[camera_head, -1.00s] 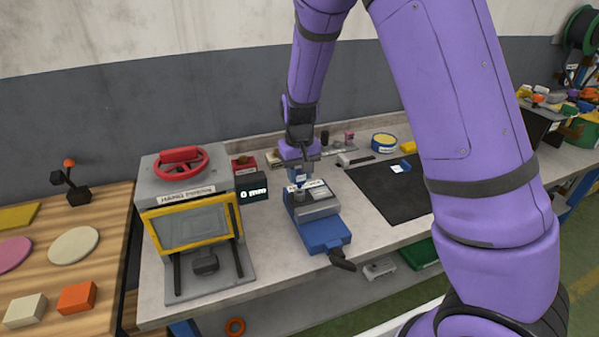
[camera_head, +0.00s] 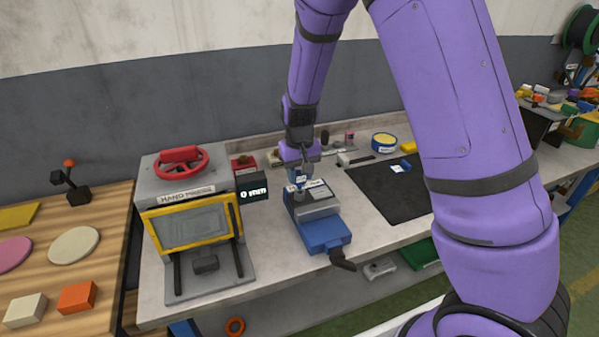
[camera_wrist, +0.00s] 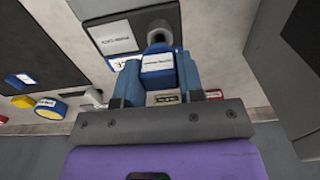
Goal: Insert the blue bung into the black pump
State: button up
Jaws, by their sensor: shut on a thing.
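My gripper (camera_head: 299,178) is shut on the blue bung (camera_wrist: 158,64), a small blue piece with a white label, between blue fingers in the wrist view. It hangs pointing down at the back end of a blue and dark grey device (camera_head: 324,231) with white labels and a black nozzle. In the wrist view this device (camera_wrist: 128,18) has a grey round fitting beside the held bung. I cannot tell whether the bung touches it, as its lower end is hidden. No label clearly reads as pump, and I cannot tell if this device is the black pump.
A press with a red handwheel (camera_head: 181,162) and yellow frame stands left of the device, beside a black 0 mm display (camera_head: 252,189). A black mat (camera_head: 386,191) lies right, with a blue piece (camera_head: 400,166) on it. A yellow tin (camera_head: 384,142) stands behind.

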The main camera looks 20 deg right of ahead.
aim_at(299, 172)
jog(key=shift+f, duration=1.5)
jog(key=o, duration=1.1)
jog(key=shift+r, duration=0.1)
notch_tip(299, 172, up, 11)
jog(key=shift+f, duration=0.15)
